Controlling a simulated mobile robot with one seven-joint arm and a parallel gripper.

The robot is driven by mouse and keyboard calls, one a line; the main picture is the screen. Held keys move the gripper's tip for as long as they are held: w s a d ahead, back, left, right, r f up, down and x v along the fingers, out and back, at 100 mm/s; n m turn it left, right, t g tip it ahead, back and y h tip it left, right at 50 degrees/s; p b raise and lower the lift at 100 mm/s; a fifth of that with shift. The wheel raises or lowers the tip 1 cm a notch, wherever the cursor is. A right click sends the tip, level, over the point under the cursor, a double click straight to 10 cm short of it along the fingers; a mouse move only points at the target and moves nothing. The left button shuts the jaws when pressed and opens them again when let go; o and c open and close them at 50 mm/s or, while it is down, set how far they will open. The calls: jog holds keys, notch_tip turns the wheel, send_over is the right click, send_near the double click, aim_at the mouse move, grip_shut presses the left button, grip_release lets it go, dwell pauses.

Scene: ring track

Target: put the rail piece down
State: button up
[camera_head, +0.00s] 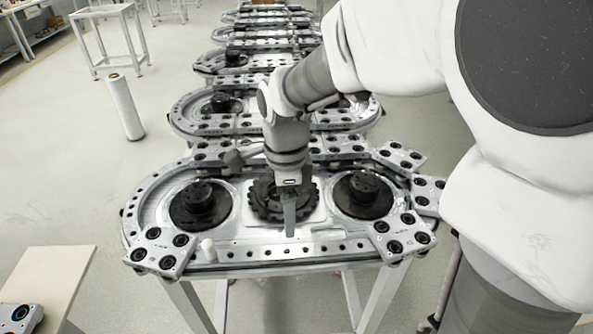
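My gripper (290,222) points down over the middle of the nearest ring track (262,252), in front of the toothed black wheel (268,198). Only a narrow grey end shows below the wrist, seen nearly edge-on. I cannot make out the gap between the fingers or a rail piece in them. Silver pieces with black rollers sit around the track. One is at the front left (160,250), one at the front right (402,236), and others are at the right and back. Which of these is the rail piece is not clear.
A pale table (52,285) at lower left holds another roller piece (20,318). Two black hubs (200,203) (362,195) stand inside the ring. More tracks (225,125) line up behind. A white roll (125,107) stands on the floor at left. My arm covers the right side.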

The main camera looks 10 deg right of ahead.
jog(key=s+d+r+n+t, duration=0.5)
jog(key=s+d+r+n, duration=0.5)
jog(key=n, duration=0.7)
jog(key=shift+s+d+n, duration=0.15)
jog(key=shift+s+n, duration=0.25)
jog(key=shift+s, duration=0.7)
